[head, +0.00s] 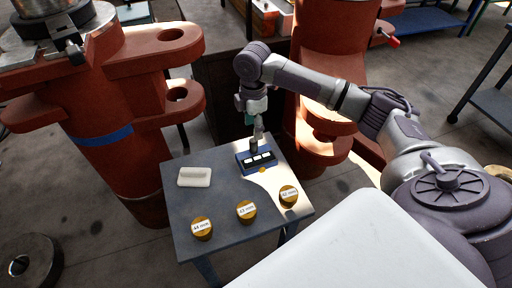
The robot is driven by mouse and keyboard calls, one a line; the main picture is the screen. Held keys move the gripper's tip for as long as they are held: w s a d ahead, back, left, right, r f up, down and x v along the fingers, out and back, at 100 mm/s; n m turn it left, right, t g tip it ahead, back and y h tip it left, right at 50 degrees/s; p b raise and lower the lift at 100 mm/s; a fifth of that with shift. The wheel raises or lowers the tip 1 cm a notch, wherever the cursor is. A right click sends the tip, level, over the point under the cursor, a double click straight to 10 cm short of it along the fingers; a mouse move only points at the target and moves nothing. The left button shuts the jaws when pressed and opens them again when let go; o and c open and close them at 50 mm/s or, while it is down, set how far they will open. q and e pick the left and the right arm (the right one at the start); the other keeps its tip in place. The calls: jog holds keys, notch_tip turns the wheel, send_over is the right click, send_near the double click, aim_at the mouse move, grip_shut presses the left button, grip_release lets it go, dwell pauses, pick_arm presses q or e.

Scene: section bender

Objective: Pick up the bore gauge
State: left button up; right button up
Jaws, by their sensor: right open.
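My right gripper (254,112) points down over the back of the small grey table and is open. A slim grey and dark upright piece (254,146), which looks like the bore gauge, stands at the back of a blue block (243,165) with white labels. The gripper is right above it and hides its upper part. I cannot tell whether the fingers touch it or are around it. My left gripper is not in view.
The small table (222,222) also holds a white block (194,177) and three brass discs marked in mm: left (201,228), middle (246,210) and right (289,195). Large red machine parts stand at left (110,150) and behind right (325,140).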

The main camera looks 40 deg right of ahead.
aim_at(254, 144)
notch_tip(254, 144, down, 3)
jog(key=shift+w+d+f, duration=0.1)
jog(key=shift+w, duration=0.05)
jog(key=shift+f, duration=0.95)
notch_tip(254, 144, down, 4)
jog(key=shift+w+r, duration=0.1)
jog(key=shift+r, duration=0.1)
jog(key=shift+f, duration=0.2)
jog(key=shift+c, duration=0.7)
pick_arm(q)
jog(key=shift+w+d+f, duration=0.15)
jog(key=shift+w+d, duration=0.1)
pick_arm(e)
grip_shut()
